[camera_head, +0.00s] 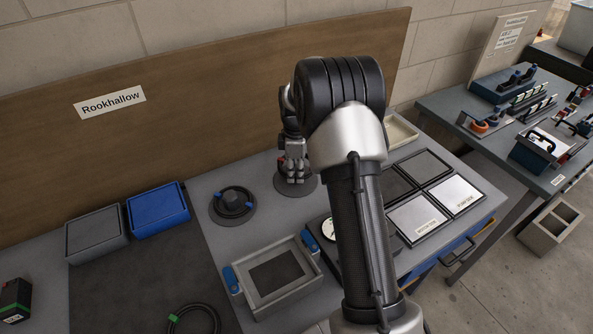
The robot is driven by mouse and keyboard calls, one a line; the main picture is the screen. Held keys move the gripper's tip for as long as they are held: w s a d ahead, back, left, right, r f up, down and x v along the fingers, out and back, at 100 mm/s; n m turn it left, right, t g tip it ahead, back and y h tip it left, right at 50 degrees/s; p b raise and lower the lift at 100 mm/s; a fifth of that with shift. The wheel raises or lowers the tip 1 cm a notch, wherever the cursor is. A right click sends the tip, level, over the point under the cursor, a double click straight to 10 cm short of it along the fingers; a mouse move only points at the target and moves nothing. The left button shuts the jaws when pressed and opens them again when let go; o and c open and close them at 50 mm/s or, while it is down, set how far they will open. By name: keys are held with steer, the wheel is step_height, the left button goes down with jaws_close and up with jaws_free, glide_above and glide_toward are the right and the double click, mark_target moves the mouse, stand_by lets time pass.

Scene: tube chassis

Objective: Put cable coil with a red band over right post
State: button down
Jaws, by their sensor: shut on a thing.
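My gripper (293,176) points down over a dark round base (311,186) at the back middle of the bench, which I take to be the right post's base. It is shut on a dark thing, mostly hidden by the fingers, that looks like the cable coil with a red band; I cannot make the band out clearly. The post is hidden, so I cannot tell whether the coil is around it. To the left, a coil with blue bands (234,201) lies on another round base. A coil with a green band (194,319) lies at the front edge.
My forearm covers the bench's middle right. A grey tray with blue handles (271,278) stands in front. Grey (97,234) and blue (158,209) bins stand left by the brown back panel (200,110). Square plates (418,218) lie right. The dark mat is mostly clear.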

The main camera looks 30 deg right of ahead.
steer(key=shift+s+a+f, duration=0.5)
steer(key=shift+f, duration=0.05)
steer(key=shift+w+a+r, duration=0.1)
steer(key=shift+a, duration=0.05)
steer(key=shift+r, duration=0.1)
steer(key=c, duration=1.7)
jaws_free()
steer(key=shift+r, duration=0.15)
step_height(320, 180, up, 11)
steer(key=p, duration=0.8)
steer(key=shift+c, duration=0.4)
